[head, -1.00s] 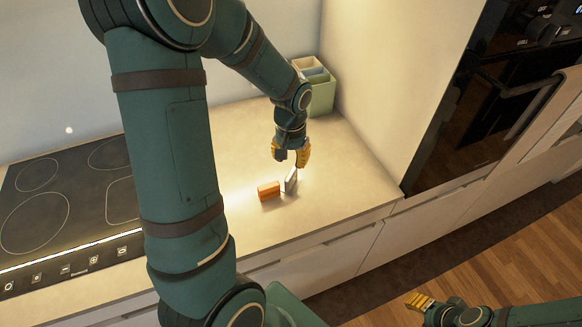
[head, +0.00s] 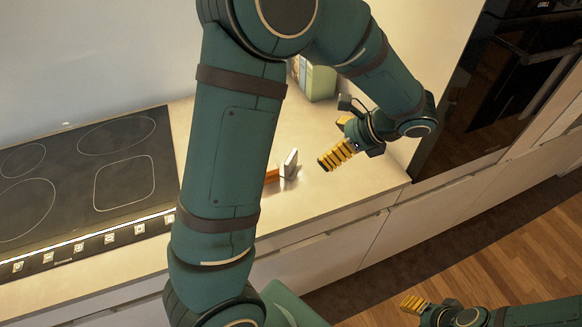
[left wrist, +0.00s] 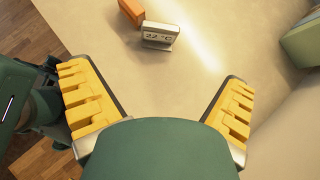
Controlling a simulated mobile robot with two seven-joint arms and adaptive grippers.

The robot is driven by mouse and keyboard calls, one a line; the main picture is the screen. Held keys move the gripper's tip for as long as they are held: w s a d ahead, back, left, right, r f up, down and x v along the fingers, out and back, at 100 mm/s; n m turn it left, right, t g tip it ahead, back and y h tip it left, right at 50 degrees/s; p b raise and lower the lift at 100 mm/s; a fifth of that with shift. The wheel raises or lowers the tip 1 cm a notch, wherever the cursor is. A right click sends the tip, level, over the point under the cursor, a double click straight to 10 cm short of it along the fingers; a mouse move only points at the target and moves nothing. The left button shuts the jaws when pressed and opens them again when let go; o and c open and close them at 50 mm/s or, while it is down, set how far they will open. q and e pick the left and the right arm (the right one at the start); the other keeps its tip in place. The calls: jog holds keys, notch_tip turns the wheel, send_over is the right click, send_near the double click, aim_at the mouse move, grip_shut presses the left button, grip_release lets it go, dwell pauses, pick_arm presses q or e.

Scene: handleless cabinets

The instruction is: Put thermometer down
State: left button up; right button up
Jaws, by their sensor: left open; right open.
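The thermometer (left wrist: 159,34) is a small pale slab with a display reading 22 °C. It stands upright on the countertop in the left wrist view. In the head view the thermometer (head: 289,163) shows edge-on, just right of my left arm. My left gripper (head: 338,154) is open and empty, to the right of the thermometer and apart from it. In the left wrist view its two yellow fingers (left wrist: 164,105) are spread wide with nothing between them. My right gripper (head: 415,304) is open and low at the bottom right, over the floor.
An orange block (left wrist: 132,11) sits beside the thermometer, partly hidden by my arm in the head view. A green container (head: 319,84) stands at the counter's back corner. A black cooktop (head: 85,180) lies left. A tall oven cabinet (head: 490,85) stands right. The counter's front edge is near.

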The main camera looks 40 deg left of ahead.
aim_at(294, 158)
pick_arm(q)
jog(key=b+x, duration=0.1)
jog(key=x, duration=0.7)
jog(key=shift+s, duration=0.1)
jog(key=b+x, duration=0.1)
jog(key=x, duration=0.4)
jog(key=shift+f+b, duration=0.2)
jog(key=shift+b, duration=0.1)
jog(key=shift+r, duration=0.1)
jog(key=c, duration=1.3)
notch_tip(294, 158, up, 10)
jog(key=p, duration=0.2)
jog(key=shift+p, duration=0.3)
jog(key=w+d+m+t+h, duration=0.3)
jog(key=w+d+m+t, duration=0.1)
jog(key=d+m, duration=0.4)
jog(key=w+d+m+t+h, duration=0.3)
jog(key=w+d+m+t, duration=0.2)
jog(key=m, duration=0.5)
jog(key=d+t, duration=0.2)
jog(key=d, duration=0.1)
jog(key=shift+d+f, duration=0.35)
